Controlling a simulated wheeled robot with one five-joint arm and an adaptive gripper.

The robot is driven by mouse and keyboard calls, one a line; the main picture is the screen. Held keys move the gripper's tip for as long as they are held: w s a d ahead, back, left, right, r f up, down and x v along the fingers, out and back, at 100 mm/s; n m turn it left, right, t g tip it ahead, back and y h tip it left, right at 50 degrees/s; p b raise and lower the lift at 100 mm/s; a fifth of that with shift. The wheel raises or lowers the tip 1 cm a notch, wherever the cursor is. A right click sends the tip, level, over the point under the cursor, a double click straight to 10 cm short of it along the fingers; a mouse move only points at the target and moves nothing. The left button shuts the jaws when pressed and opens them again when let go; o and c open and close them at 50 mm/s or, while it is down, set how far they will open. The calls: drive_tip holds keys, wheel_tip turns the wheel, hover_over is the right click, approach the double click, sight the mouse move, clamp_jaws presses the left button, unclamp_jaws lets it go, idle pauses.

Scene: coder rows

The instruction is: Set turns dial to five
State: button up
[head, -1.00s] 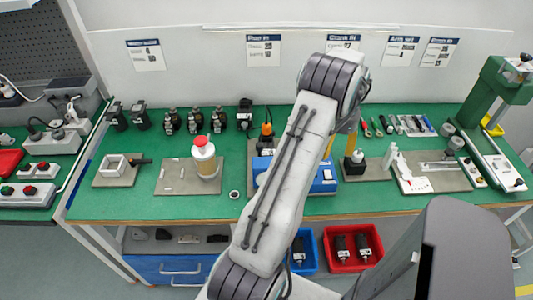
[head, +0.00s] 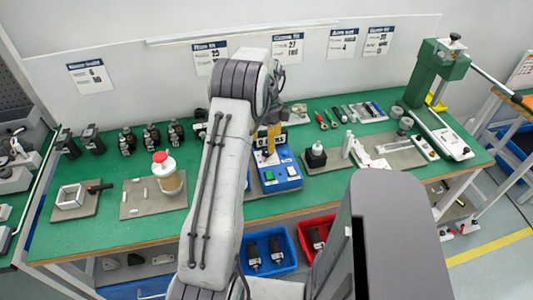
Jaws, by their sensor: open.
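The blue control box (head: 281,175) stands on the green bench in the middle, partly behind my arm. A green button and small light and dark parts show on its top. The turns dial and its setting are too small to make out. My arm rises from the bottom, bends at its top, and its far end comes down behind to a yellow part over the box. My gripper (head: 271,151) is open, low at the back of the box. Its fingertips are small and partly hidden, so I cannot tell whether they touch anything. I see nothing held.
A red-capped jar (head: 167,174) stands on a grey mat at left. A black bottle (head: 316,154) stands close to the right of the box. A green press (head: 437,80) stands at the right end. Blue (head: 268,252) and red (head: 316,233) bins sit below the bench front.

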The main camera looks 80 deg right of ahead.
sight(267, 153)
drive_tip(key=shift+f+p, duration=0.4)
drive_tip(key=shift+f, duration=3.05)
drive_tip(key=shift+c, duration=0.3)
clamp_jaws()
drive_tip(key=shift+f+n+b, duration=0.1)
drive_tip(key=shift+n+b, duration=0.55)
drive_tip(key=shift+n, duration=0.05)
drive_tip(key=shift+r+n+b, duration=0.2)
drive_tip(key=shift+n+b, duration=0.3)
drive_tip(key=shift+n, duration=1.1)
drive_tip(key=shift+o, duration=0.3)
unclamp_jaws()
drive_tip(key=shift+m, duration=0.4)
